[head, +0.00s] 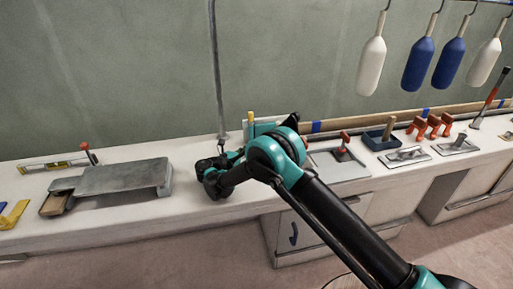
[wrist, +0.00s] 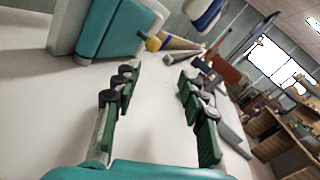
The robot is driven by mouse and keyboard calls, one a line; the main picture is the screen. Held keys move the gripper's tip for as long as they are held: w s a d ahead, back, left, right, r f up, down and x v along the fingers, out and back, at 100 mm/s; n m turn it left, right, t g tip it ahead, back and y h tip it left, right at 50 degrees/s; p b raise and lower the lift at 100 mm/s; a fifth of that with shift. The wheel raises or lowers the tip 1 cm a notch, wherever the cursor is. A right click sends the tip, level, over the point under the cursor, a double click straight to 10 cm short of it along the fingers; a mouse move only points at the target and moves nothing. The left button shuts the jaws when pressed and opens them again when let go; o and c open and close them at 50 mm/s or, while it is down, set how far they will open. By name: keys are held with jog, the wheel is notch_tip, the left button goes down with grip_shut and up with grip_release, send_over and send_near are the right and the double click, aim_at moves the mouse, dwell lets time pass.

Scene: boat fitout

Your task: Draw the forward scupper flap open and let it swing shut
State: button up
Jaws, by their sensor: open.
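A teal flap-like panel (wrist: 112,32) with a yellow knob (wrist: 153,44) stands on the white bench, at the upper left of the wrist view. It looks like a scupper flap and appears closed against its pale housing (wrist: 66,26); no label shows whether it is the forward one. In the head view the teal panel (head: 264,128) is partly hidden behind my arm, and its yellow knob (head: 250,117) shows above. My gripper (wrist: 160,78) is open and empty, its fingers apart low over the bench. The knob is beyond the fingertips, not touched. In the head view my gripper (head: 212,180) is dark and small.
A grey metal block (head: 125,178) lies left on the bench (head: 190,150). A thin upright rod (head: 216,70) rises behind my gripper. Handled plates (head: 405,157), orange clamps (head: 432,122) and a blue tray (head: 379,140) are right. White and blue fenders (head: 420,62) hang above.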

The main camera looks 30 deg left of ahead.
jog(key=v, duration=1)
jog(key=shift+s+a, duration=0.1)
jog(key=shift+s, duration=0.1)
